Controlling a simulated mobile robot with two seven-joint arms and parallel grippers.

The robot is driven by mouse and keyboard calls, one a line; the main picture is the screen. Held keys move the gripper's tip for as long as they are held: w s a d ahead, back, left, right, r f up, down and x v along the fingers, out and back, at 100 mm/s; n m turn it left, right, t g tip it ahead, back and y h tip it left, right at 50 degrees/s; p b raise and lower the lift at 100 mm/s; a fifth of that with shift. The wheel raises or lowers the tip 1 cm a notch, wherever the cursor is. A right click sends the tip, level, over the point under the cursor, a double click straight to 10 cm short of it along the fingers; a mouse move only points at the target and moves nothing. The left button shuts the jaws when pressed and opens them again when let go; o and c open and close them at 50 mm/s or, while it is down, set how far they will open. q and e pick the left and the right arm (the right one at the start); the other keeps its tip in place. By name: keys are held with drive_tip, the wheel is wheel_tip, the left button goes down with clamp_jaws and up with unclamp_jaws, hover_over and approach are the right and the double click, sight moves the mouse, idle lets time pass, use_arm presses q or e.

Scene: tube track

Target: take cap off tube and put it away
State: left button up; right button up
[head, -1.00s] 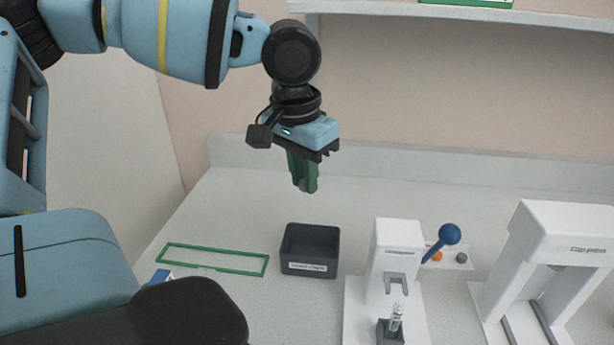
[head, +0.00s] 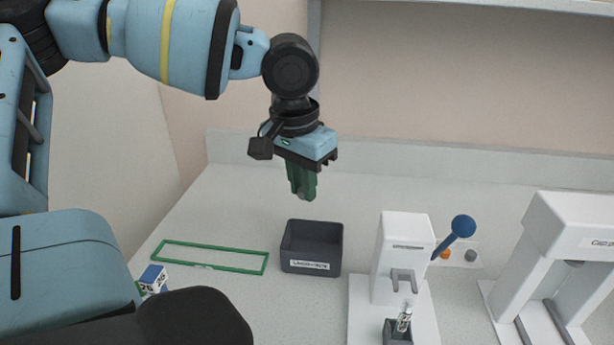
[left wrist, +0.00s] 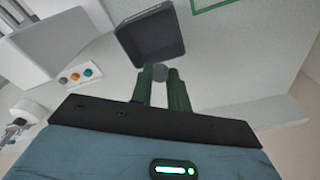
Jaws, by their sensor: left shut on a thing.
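My left gripper (head: 304,196) hangs above and slightly behind the dark grey bin (head: 311,268), with its green fingers pointing down. In the left wrist view the fingers (left wrist: 161,80) are shut on a small grey cap (left wrist: 160,72); the bin (left wrist: 150,50) lies beyond it. In the head view the cap is hardly visible at the fingertips. A clear tube (head: 404,316) without a cap on top stands in a small dark holder (head: 397,335) at the foot of a white device (head: 401,260) with a blue-knobbed lever (head: 463,227). My right gripper is not in view.
A green rectangular outline (head: 210,257) is on the counter left of the bin. A blue and white box (head: 153,279) sits near the front left. A white arch-shaped device (head: 565,260) stands at the right. Orange and grey buttons (head: 458,254) are behind the lever.

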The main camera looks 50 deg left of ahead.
use_arm(q)
drive_tip(key=shift+f+b, duration=0.55)
drive_tip(key=shift+f, duration=0.55)
drive_tip(key=o, duration=0.7)
drive_tip(key=shift+o, duration=0.2)
drive_tip(key=shift+r, duration=0.15)
wheel_tip(320, 180, up, 8)
drive_tip(key=s+p, duration=0.1)
drive_tip(key=shift+f, duration=0.2)
